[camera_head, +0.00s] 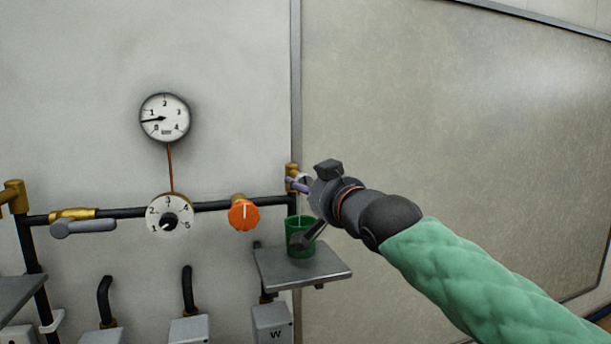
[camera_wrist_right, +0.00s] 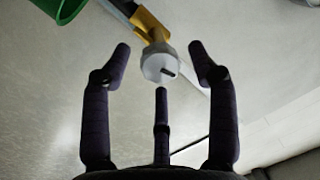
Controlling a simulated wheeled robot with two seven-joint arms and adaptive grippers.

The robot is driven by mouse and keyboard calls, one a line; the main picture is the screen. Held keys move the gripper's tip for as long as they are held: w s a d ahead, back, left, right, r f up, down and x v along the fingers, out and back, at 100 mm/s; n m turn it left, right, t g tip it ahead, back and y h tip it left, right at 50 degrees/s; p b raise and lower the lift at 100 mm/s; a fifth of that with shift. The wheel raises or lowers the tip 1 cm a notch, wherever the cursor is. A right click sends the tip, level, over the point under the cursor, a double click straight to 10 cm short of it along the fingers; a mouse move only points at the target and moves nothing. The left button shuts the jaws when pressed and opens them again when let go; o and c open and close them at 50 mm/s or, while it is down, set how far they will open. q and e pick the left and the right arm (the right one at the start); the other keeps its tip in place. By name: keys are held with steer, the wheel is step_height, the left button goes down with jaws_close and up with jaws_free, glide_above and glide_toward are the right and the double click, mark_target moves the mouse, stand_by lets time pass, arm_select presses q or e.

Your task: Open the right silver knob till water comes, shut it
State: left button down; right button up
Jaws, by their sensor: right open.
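The right silver knob (camera_wrist_right: 160,66) sits on a brass fitting (camera_wrist_right: 150,24) in the right wrist view. My right gripper (camera_wrist_right: 165,62) is open, with its fingers on both sides of the knob and a third finger below it. Gaps show between the fingers and the knob. In the head view the right gripper (camera_head: 303,188) is at the brass valve (camera_head: 292,178) on the pipe's right end, and the knob is mostly hidden behind it. A green cup (camera_head: 299,240) stands on a small grey shelf (camera_head: 315,276) below the valve. My left gripper is out of view.
An orange knob (camera_head: 243,214), a white numbered dial (camera_head: 170,216) and a grey lever valve (camera_head: 85,227) sit along the black pipe to the left. A round gauge (camera_head: 165,118) hangs above. The wall panel on the right (camera_head: 450,130) is bare.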

steer(key=shift+w+a, duration=0.25)
steer(key=shift+w, duration=0.35)
steer(key=shift+w+a, duration=0.15)
steer(key=shift+w, duration=0.15)
steer(key=shift+s, duration=0.1)
steer(key=c, duration=1.2)
steer(key=shift+o, duration=0.2)
